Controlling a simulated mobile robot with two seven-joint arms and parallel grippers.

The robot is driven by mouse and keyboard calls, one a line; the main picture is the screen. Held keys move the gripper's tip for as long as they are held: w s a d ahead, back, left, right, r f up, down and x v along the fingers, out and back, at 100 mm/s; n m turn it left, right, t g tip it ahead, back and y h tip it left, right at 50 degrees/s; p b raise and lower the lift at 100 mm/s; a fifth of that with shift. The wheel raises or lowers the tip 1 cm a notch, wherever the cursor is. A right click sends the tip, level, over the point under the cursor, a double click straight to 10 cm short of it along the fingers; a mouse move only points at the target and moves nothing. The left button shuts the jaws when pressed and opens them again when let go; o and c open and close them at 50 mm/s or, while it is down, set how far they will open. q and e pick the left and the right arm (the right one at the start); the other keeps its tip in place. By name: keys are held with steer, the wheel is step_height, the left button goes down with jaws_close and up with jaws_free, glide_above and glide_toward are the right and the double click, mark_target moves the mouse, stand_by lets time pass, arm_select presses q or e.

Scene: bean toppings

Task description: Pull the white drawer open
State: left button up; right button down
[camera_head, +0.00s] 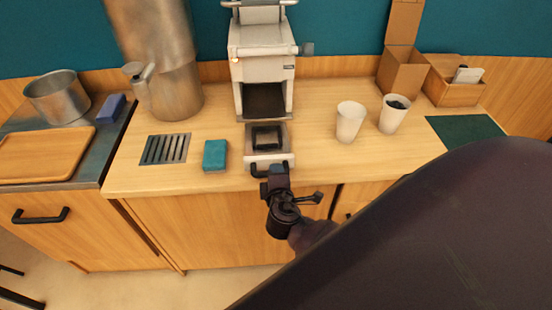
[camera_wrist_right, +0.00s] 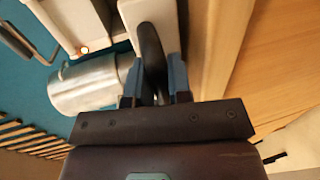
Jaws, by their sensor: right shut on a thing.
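The white drawer (camera_head: 283,157) extends out from the front of the white machine (camera_head: 262,60) on the counter, with a dark square inside it. Its black handle (camera_head: 257,169) faces me at the counter's front edge. My right gripper (camera_head: 273,172) is at the handle and partly covers it. In the right wrist view, the two fingers of my right gripper (camera_wrist_right: 154,85) are shut on the black handle (camera_wrist_right: 151,50), one on each side. My left gripper is not in view.
A teal sponge (camera_head: 215,155) lies left of the drawer. Two white cups (camera_head: 350,121) stand to the right, one with dark contents. A metal urn (camera_head: 172,85) stands at the back left. My right arm hides the lower right.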

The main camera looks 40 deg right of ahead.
steer(key=c, duration=1.1)
jaws_free()
steer(key=shift+o, duration=0.2)
steer(key=v, duration=1.1)
steer(key=shift+b, duration=0.45)
steer(key=shift+w, duration=0.1)
steer(key=s+d+f+m+g+y, duration=0.1)
steer(key=s+d+f+m+y, duration=0.1)
steer(key=s+f+m+y, duration=0.4)
step_height(320, 180, down, 4)
steer(key=m+y, duration=0.2)
steer(key=m, duration=0.2)
steer(key=shift+m+g, duration=0.3)
steer(key=shift+m, duration=0.1)
